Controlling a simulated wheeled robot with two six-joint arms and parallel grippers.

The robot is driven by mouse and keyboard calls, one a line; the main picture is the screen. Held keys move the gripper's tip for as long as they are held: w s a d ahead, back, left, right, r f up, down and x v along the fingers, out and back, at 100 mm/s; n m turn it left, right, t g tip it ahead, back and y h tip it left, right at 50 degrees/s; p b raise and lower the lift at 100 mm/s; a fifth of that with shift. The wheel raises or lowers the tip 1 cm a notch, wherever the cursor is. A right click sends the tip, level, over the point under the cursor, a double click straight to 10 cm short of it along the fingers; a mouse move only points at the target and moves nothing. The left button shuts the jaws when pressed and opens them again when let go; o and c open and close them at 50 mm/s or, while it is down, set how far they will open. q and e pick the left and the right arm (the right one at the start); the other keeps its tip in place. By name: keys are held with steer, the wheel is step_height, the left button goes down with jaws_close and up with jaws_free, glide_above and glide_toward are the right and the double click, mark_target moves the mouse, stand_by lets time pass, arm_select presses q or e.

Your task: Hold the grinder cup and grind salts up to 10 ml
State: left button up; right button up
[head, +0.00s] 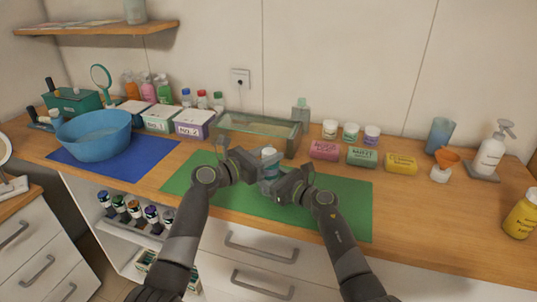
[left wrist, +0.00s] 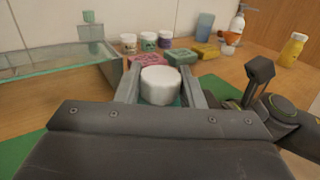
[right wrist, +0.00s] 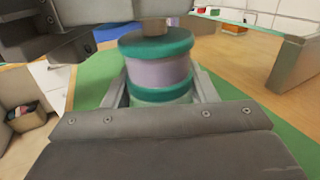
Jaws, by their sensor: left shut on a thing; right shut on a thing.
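The grinder cup (right wrist: 157,72) is a lilac cylinder with teal bands, upright between the fingers of my right gripper (right wrist: 160,90) in the right wrist view. My right gripper is shut on its body. A short brownish stem (right wrist: 154,27) rises from its top teal band. My left gripper (left wrist: 160,88) is shut on the round white top (left wrist: 160,80) of the grinder, above the right gripper. In the head view the grinder (head: 269,154) is over the green mat, mostly hidden by both grippers. Any salt or fill level inside is not visible.
The green mat (head: 345,205) lies under the grippers. A glass tray (head: 292,140) stands just behind. Soap bars, including a pink one (head: 323,150), and small jars stand back right. A blue bowl (head: 93,133) sits on a blue mat at left. The counter at right front is clear.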

arm_select(q)
steer(key=shift+w+a+f+m+g+h, duration=0.1)
steer(key=shift+m+g+h, duration=0.6)
steer(key=shift+m+g, duration=0.55)
steer(key=shift+f+m+g+h, duration=0.1)
steer(key=shift+m+g+h, duration=0.7)
steer(key=shift+g, duration=0.85)
steer(key=shift+m+g, duration=0.35)
steer(key=shift+g, duration=0.05)
steer(key=o, duration=1)
steer(key=shift+r, duration=0.1)
steer(key=v, duration=1.2)
steer(key=shift+w, duration=0.1)
